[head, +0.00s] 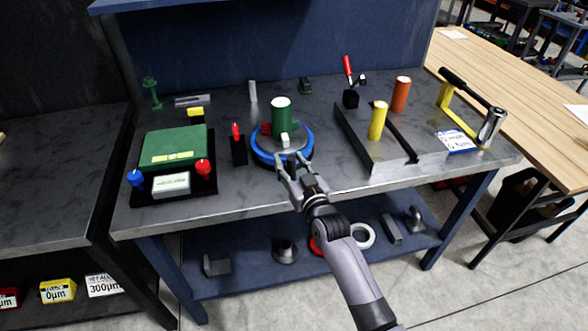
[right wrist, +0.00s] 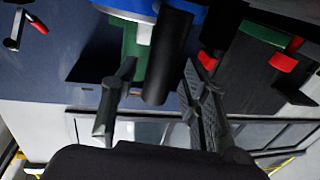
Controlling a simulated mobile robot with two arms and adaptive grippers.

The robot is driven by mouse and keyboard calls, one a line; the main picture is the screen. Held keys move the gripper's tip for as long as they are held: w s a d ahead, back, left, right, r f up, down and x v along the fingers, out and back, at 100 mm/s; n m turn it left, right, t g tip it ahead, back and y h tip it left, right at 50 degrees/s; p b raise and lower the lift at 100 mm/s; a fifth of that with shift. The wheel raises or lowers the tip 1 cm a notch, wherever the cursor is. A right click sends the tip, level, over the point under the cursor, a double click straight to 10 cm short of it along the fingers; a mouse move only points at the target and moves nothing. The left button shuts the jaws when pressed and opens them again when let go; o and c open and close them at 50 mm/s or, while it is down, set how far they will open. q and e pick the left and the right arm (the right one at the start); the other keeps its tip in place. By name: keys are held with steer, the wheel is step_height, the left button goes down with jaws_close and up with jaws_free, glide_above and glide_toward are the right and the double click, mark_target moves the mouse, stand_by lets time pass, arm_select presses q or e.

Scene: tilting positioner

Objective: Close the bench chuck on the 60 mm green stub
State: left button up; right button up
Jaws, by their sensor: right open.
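The bench chuck (head: 268,157) has a blue ring and sits near the bench's front edge. The green stub (head: 281,112), with a pale top, stands upright in its middle among the jaws. A white jaw block shows at the stub's front; whether the jaws touch it I cannot tell. My right gripper (head: 291,164) is open at the chuck's front rim. In the right wrist view the open fingers (right wrist: 152,88) are on either side of a dark cylindrical bar (right wrist: 168,58), apart from it. The blue ring (right wrist: 150,7) and green stub (right wrist: 130,45) show beyond. My left gripper is out of view.
A green box (head: 180,143) with red and blue knobs stands left. A red-tipped black post (head: 238,148) is close left of the chuck. Several parts lie on the lower shelf.

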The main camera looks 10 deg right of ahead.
steer(key=s+d, duration=0.2)
steer(key=s, duration=0.9)
steer(key=shift+s+d, duration=0.15)
steer(key=shift+s, duration=0.15)
steer(key=s+d+f+g, duration=0.1)
steer(key=s+f+g, duration=0.3)
steer(key=f, duration=0.8)
steer(key=s+d+f+g+h, duration=0.15)
steer(key=s+f, duration=0.35)
steer(key=f, duration=0.7)
steer(key=s+f+g, duration=0.3)
steer(key=s+f, duration=0.2)
steer(key=f, duration=0.7)
steer(key=s+d+f+g, duration=0.2)
steer(key=s+f, duration=0.4)
steer(key=s, duration=0.5)
steer(key=s+d+f+g+h, duration=0.1)
steer(key=s+d+f+g, duration=0.1)
steer(key=s+f, duration=0.4)
steer(key=s+d+f+g+h, duration=0.1)
steer(key=s+d+f+g, duration=0.2)
steer(key=s, duration=1.2)
step_height(320, 180, down, 3)
steer(key=shift+s+f+g, duration=0.1)
steer(key=shift+s+g, duration=0.2)
steer(key=shift+g, duration=0.25)
